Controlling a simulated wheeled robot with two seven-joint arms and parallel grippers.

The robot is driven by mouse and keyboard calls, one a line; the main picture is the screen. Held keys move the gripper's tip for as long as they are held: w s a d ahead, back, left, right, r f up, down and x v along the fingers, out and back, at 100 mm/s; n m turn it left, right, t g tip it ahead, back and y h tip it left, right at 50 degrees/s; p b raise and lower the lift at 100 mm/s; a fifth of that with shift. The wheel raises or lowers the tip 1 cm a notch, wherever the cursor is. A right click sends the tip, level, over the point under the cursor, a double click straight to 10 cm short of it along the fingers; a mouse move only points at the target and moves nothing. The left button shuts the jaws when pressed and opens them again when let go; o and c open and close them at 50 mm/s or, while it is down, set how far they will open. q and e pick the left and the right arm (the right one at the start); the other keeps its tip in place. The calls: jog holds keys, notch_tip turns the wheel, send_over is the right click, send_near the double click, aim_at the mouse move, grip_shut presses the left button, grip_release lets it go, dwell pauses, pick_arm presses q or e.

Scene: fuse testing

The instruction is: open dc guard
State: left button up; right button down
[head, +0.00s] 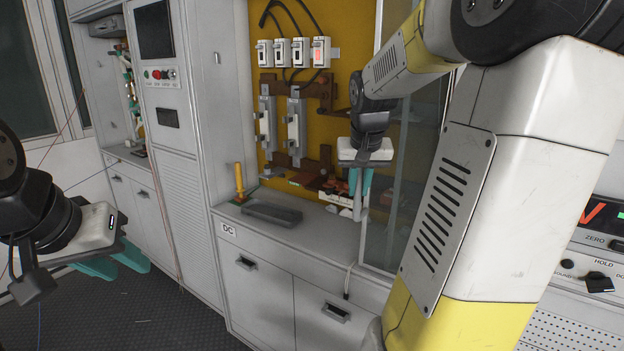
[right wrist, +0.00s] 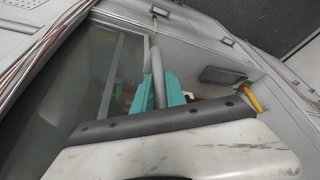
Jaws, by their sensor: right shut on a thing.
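The DC guard (head: 408,190) is a glass panel in a grey frame on the right part of the cabinet marked DC. It also shows in the right wrist view (right wrist: 95,80). My right gripper (head: 361,190) is at the guard's left edge, its teal fingers pointing down. It is shut on the guard's grey upright handle (right wrist: 158,66), which stands between the fingers (right wrist: 160,88) in the right wrist view. To the left of the guard, the yellow back panel (head: 345,60) is uncovered. My left gripper (head: 118,262) is open and empty at the far left.
White switches (head: 290,52) and fuse holders (head: 296,125) are on the yellow panel. A grey tray (head: 271,213) and a yellow-handled tool (head: 239,182) are on the counter. A control cabinet (head: 155,60) stands left, a meter panel (head: 595,250) right.

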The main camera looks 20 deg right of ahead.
aim_at(395, 195)
jog(key=s+d, duration=0.1)
jog(key=s, duration=0.1)
jog(key=s+d, duration=0.4)
jog(key=s, duration=0.1)
jog(key=shift+d, duration=0.25)
jog(key=c, duration=1.4)
grip_release()
jog(key=shift+o, duration=0.2)
jog(key=v, duration=0.8)
jog(key=shift+f, duration=0.1)
